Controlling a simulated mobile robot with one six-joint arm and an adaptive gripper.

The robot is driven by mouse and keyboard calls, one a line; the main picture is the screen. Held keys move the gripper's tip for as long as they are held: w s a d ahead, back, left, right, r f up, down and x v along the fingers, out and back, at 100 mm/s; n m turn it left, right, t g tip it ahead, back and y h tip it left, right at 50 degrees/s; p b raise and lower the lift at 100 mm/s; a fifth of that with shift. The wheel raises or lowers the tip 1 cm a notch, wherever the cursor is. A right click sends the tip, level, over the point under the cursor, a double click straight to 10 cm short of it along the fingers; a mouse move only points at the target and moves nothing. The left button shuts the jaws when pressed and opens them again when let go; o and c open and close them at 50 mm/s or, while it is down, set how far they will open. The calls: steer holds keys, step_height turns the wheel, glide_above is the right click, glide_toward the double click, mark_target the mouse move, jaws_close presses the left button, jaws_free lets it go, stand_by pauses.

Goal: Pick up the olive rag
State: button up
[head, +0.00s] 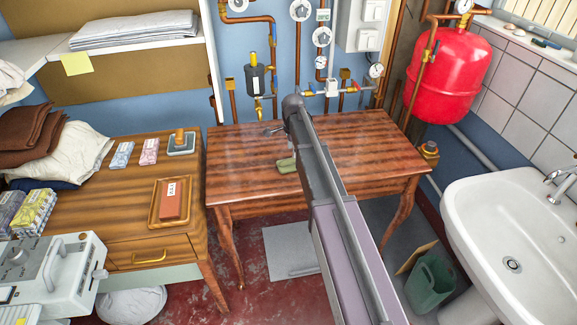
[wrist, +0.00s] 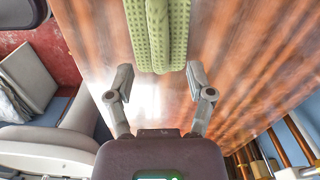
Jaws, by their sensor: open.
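The olive rag (head: 287,164) lies on the striped wooden table (head: 245,172), partly hidden by my arm in the head view. In the wrist view the rag (wrist: 167,35) is a folded green cloth with a dotted texture, at the top middle and cut off by the frame edge. My gripper (wrist: 160,77) is open, with a finger on each side and bare table between them. The rag lies just beyond the fingertips, roughly in line with the gap. I cannot tell the gripper's height above the table. In the head view the gripper (head: 272,130) is mostly hidden behind my arm.
The table top around the rag is clear. Copper pipes and gauges (head: 321,62) line the wall behind it, with a red tank (head: 447,75) at the right. A white sink (head: 515,225) stands at the right. A wooden cabinet (head: 130,195) with cloths and boxes stands left.

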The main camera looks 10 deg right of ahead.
mark_target(292, 159)
steer(key=shift+a+f+b, duration=0.1)
steer(key=shift+f+b, duration=2.2)
steer(key=shift+f, duration=0.2)
steer(key=shift+s, duration=0.1)
jaws_close()
